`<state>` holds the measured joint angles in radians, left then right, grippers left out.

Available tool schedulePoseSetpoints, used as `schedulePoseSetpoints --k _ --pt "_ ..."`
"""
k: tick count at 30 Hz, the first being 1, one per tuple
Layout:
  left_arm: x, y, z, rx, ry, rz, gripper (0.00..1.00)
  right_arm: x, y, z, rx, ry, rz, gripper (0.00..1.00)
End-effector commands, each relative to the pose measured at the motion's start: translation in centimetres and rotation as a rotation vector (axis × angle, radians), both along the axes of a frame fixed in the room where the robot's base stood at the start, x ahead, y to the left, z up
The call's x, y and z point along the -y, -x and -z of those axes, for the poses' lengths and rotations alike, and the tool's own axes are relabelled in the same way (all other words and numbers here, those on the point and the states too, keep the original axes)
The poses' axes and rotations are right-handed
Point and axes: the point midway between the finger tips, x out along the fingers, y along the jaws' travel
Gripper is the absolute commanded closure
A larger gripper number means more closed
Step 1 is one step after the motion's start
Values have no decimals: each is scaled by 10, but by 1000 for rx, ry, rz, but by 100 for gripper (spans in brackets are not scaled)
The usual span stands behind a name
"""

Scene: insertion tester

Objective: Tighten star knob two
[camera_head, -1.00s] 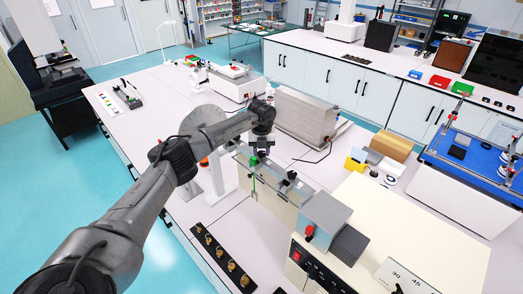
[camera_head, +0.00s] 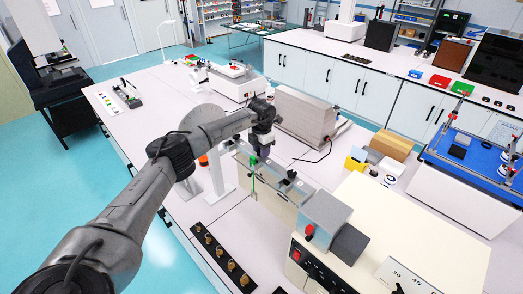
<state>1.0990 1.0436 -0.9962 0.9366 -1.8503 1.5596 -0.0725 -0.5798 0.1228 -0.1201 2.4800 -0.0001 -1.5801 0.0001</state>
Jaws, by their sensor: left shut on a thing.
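The insertion tester (camera_head: 385,240) is a cream box with a grey head block (camera_head: 325,215) and a long clamp bed (camera_head: 268,192) running to the back left. My left gripper (camera_head: 265,157) points down at the far part of this bed. It is shut on a small dark knob there, which the fingers mostly hide; I cannot read its number. Another dark star knob (camera_head: 292,174) stands free on the bed, nearer the head block. A green part (camera_head: 253,161) with a thin green rod hangs at the bed's near side, beside the gripper. My right gripper is not in view.
A black strip with several brass fittings (camera_head: 220,252) lies at the bench's front edge. A grey ribbed block (camera_head: 305,118) stands behind the gripper, with a black cable near it. A yellow piece (camera_head: 355,160) and a brown box (camera_head: 390,146) are to the right.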

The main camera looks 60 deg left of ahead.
Motion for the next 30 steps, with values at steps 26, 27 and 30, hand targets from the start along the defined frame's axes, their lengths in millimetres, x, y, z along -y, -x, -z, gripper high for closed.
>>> schedulePoseSetpoints --k 26,27,30 --pt "0 0 -1 0 1 790 88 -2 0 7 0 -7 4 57" --pt "0 0 -1 0 1 816 88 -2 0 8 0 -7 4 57" --pt "0 0 -1 1 1 876 88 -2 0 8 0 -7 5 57"
